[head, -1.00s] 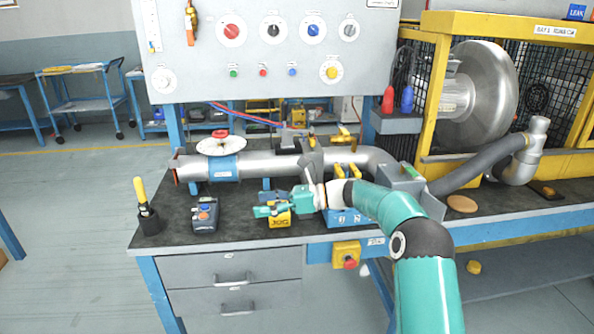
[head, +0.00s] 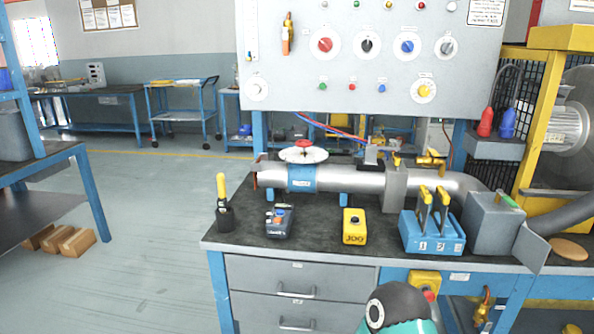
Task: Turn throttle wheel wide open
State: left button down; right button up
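The throttle wheel (head: 303,154) is a flat white disc with a red centre. It sits on top of the silver pipe (head: 345,177), above a blue band (head: 302,178), near the pipe's left end. Nothing touches the wheel in this view. Its turned position cannot be read at this size. Part of my own arm, teal with a dark joint, shows at the bottom edge. Neither of my grippers is in the picture.
On the bench (head: 310,247) stand a yellow-handled tool in a black holder (head: 225,216), a grey control box (head: 279,220), a yellow JOG box (head: 354,227) and a blue lever block (head: 432,235). A grey panel with knobs (head: 365,90) rises behind the pipe.

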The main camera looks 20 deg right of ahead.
aim_at(303, 144)
jog(key=z, duration=0.95)
jog(key=i, duration=0.15)
jog(key=u, duration=2.65)
jog(key=k, duration=1.75)
jog(key=z, duration=1.15)
jog(key=i, duration=1)
jog(key=z, duration=0.05)
